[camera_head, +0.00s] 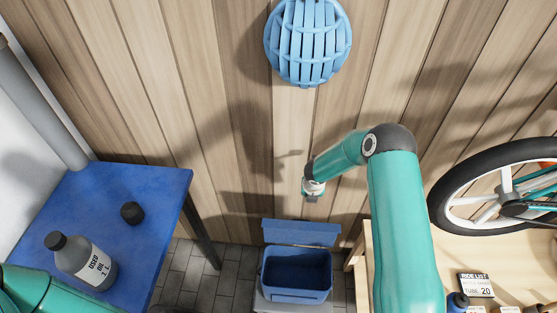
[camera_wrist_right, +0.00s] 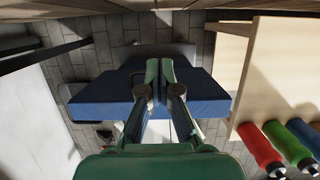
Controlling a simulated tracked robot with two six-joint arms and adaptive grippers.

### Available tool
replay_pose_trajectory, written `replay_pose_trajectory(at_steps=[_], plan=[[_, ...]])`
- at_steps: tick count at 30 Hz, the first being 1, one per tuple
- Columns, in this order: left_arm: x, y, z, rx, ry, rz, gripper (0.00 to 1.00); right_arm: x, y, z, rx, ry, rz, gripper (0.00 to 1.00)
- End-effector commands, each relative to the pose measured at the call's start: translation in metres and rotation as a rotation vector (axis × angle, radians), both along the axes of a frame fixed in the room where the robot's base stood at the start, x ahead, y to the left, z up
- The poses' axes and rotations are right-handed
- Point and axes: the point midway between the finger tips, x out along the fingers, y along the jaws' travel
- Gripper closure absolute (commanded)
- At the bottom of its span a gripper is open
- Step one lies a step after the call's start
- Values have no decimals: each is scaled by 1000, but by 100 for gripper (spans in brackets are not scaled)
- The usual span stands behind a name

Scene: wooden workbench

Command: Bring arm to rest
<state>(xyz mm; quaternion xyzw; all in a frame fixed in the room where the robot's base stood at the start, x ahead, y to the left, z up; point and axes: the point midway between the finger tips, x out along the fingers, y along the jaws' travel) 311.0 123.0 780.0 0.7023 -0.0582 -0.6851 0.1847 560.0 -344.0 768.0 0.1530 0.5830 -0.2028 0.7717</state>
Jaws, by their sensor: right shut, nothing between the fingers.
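My right arm reaches in from the bottom of the head view and bends left near the wooden wall. My right gripper (camera_head: 312,195) is at its end, small and partly hidden by the wrist, above and behind the open blue bin. In the right wrist view my right gripper (camera_wrist_right: 159,72) has its two fingers together with nothing between them, in front of the blue bin (camera_wrist_right: 205,100). A green link of my left arm shows at the bottom left of the head view; the left gripper is outside the picture.
A blue table (camera_head: 150,185) at left bears a bottle (camera_head: 82,262) and a black cap (camera_head: 132,212). The open blue bin (camera_head: 268,278) stands between it and the wooden workbench (camera_head: 440,262). A bicycle wheel (camera_head: 440,190) is at right; a blue helmet (camera_head: 308,42) hangs on the wall.

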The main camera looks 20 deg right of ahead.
Motion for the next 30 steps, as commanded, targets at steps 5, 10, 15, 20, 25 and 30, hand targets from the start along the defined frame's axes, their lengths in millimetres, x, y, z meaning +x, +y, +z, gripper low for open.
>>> replay_pose_trajectory(at_steps=[5, 10, 15, 20, 25, 30], plan=[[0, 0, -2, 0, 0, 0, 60, 4, 6, 1, -1, -7, 12, 100], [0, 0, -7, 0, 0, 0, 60, -24, 48, -8, 60, 58, 27, 100], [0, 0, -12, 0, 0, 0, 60, -102, 128, -22, 296, 196, -259, 100], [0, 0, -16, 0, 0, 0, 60, -187, 203, -17, 517, 365, -960, 100], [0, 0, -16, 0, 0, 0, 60, -243, 231, -5, 550, 448, -1770, 100], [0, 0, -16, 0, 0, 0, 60, -262, 229, -2, 510, 396, -2422, 100]])
